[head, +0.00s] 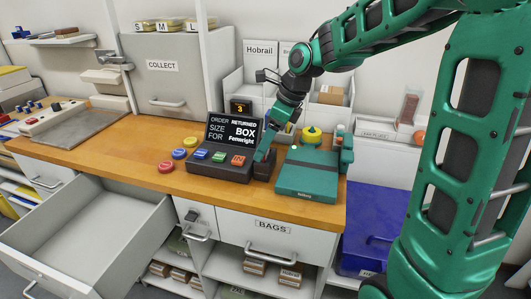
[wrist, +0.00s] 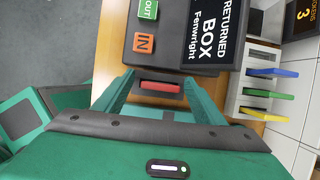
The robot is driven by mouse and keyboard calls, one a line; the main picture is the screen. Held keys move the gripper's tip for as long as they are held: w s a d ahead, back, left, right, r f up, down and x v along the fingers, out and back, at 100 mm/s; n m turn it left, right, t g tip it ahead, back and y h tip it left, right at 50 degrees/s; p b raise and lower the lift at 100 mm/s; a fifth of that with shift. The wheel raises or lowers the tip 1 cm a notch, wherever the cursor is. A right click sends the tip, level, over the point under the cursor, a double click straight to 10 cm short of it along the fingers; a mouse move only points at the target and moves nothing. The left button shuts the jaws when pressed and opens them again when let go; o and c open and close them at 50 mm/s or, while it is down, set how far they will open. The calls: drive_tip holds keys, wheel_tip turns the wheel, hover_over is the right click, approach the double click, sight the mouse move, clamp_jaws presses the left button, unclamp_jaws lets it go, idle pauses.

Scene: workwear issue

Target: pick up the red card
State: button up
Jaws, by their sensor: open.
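The red card (wrist: 160,87) shows in the wrist view as a narrow red edge. It sits in a dark holder at the right-hand end of the order terminal (head: 222,165). My gripper (wrist: 159,81) is open, with one finger on each side of the card and gaps between. I cannot tell from this view how far the fingertips reach down beside it. In the head view my gripper (head: 265,153) points down at the dark holder (head: 262,168), and I cannot make out the card there.
Blue (wrist: 268,72), green (wrist: 268,96) and yellow (wrist: 265,115) cards stand in a pale rack toward the back. Round coloured discs (head: 179,154) lie left of the terminal. An open drawer (head: 90,225) juts out at the front left.

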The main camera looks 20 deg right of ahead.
drive_tip(key=c, duration=1.1)
